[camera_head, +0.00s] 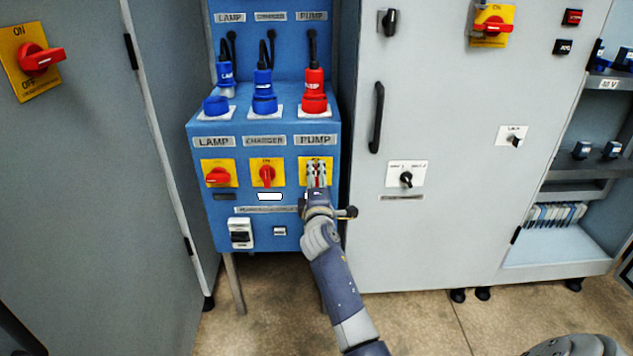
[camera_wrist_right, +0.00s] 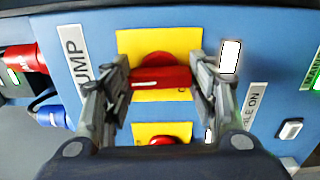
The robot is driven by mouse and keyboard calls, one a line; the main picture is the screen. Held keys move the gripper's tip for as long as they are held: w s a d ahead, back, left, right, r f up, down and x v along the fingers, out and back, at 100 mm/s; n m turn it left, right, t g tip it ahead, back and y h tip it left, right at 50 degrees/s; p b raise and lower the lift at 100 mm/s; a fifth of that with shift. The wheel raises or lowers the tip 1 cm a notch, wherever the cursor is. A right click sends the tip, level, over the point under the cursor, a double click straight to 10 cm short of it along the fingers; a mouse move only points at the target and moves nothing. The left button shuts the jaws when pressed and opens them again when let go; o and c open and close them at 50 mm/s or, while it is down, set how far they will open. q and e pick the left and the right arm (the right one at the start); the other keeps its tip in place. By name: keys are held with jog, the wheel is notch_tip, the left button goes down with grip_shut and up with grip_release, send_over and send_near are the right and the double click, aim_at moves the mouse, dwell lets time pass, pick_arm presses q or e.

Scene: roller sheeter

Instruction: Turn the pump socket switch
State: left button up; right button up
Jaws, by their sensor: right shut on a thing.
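The pump switch is a red rotary handle on a yellow plate (camera_head: 304,172), below the PUMP label (camera_head: 316,141) on the blue socket box. In the right wrist view its red handle (camera_wrist_right: 160,78) lies crosswise between my two fingers, one at each end. My right gripper (camera_head: 317,178) is shut on this handle and hides most of it in the head view. The red pump plug (camera_head: 314,88) sits in its socket above. My left gripper is not in view.
The lamp switch (camera_head: 218,176) and charger switch (camera_head: 267,175) are to the left on the same box. A grey cabinet with a black handle (camera_head: 376,118) stands close on the right. Another grey cabinet (camera_head: 90,190) stands on the left. Floor in front is open.

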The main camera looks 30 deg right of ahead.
jog(key=shift+f+m, duration=0.1)
jog(key=shift+m, duration=0.3)
jog(key=o, duration=1.1)
jog(key=shift+c, duration=0.2)
jog(key=shift+s, duration=0.1)
jog(key=v, duration=1.2)
